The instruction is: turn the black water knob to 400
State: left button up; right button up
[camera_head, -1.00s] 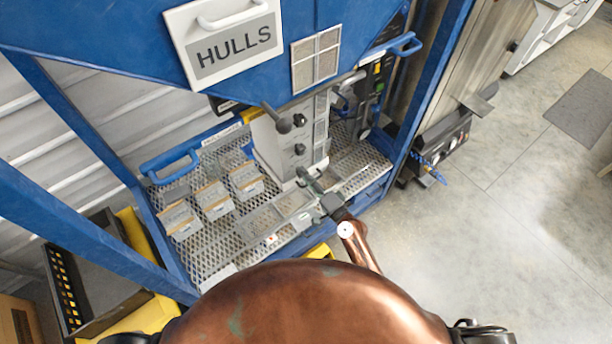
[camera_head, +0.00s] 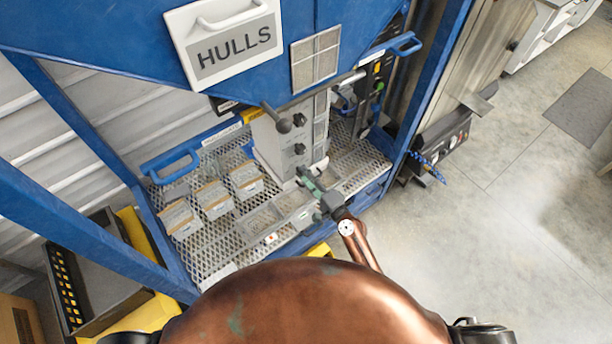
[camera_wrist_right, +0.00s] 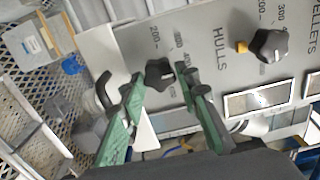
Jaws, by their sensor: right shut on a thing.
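The black water knob (camera_wrist_right: 160,74) is on a grey control panel (camera_wrist_right: 215,75). My right gripper (camera_wrist_right: 158,82), with green fingers, is shut on this knob, one finger on each side. The knob has a light pointer mark. A scale with 200 and 400 is printed beside it, but I cannot tell exactly which value the pointer meets. In the head view my right gripper (camera_head: 302,178) reaches the lowest part of the panel (camera_head: 277,140) and hides this knob. My left gripper is not in view.
A second black knob (camera_wrist_right: 268,45) sits between the HULLS and PELLETS labels. In the head view two knobs show above my gripper, with a black-ended lever (camera_head: 283,125) beside them. Several boxes (camera_head: 213,200) stand on the mesh shelf (camera_head: 235,245). Blue frame posts (camera_head: 430,90) flank the panel.

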jog(key=o, duration=1.2)
jog(key=shift+c, duration=0.2)
jog(key=v, duration=1.2)
jog(key=shift+f, duration=0.1)
